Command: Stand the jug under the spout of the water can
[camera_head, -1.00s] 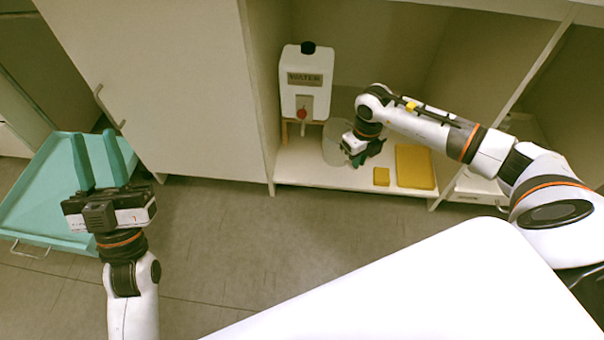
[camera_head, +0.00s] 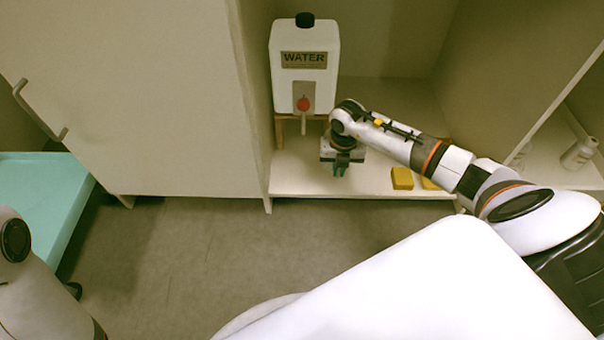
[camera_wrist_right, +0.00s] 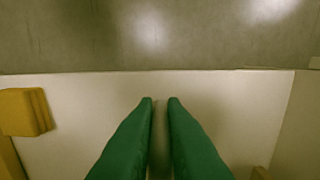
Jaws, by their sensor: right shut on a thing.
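The white water can (camera_head: 305,70) with a dark cap stands on a wooden stand (camera_head: 280,128) in the cabinet. Its red tap (camera_head: 303,104) is on the front, with a thin spout (camera_head: 303,124) below. My right gripper (camera_head: 341,168) is low over the shelf, in front and to the right of the spout. Its green fingers (camera_wrist_right: 160,101) are nearly together in the right wrist view, with a narrow pale strip of the jug (camera_wrist_right: 159,140) between them. The jug's body does not show clearly; my wrist hides that area in the head view. My left gripper is out of view.
The shelf (camera_head: 300,182) has a front edge above the floor. The cabinet's side wall (camera_head: 252,100) is close left of the can. A teal tray (camera_head: 40,200) is at far left.

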